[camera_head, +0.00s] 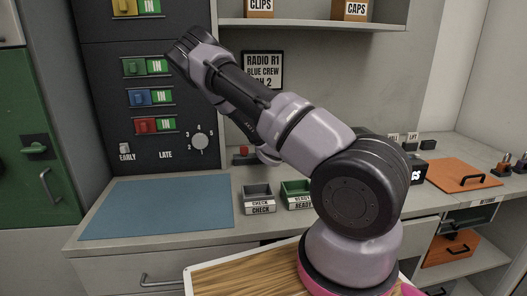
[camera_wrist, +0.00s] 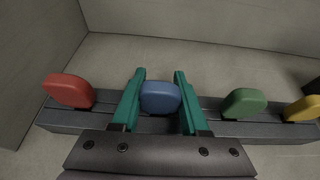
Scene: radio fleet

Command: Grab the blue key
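The blue key (camera_wrist: 160,97) is a rounded blue piece on a dark grey rail (camera_wrist: 80,122) in the wrist view. My gripper's (camera_wrist: 160,74) two teal fingers stand on either side of it. The key fills the visible gap between them. I cannot tell whether the fingers press on it or only stand around it. It still appears to be at the rail. In the head view my arm reaches to the upper left, and the fingers and the blue key are hidden there.
In the wrist view a red key (camera_wrist: 69,91) sits left of my gripper. A green key (camera_wrist: 243,102) and a yellow key (camera_wrist: 303,109) sit to the right. The head view shows a dark panel (camera_head: 105,85), a blue mat (camera_head: 155,207) and small trays on the counter.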

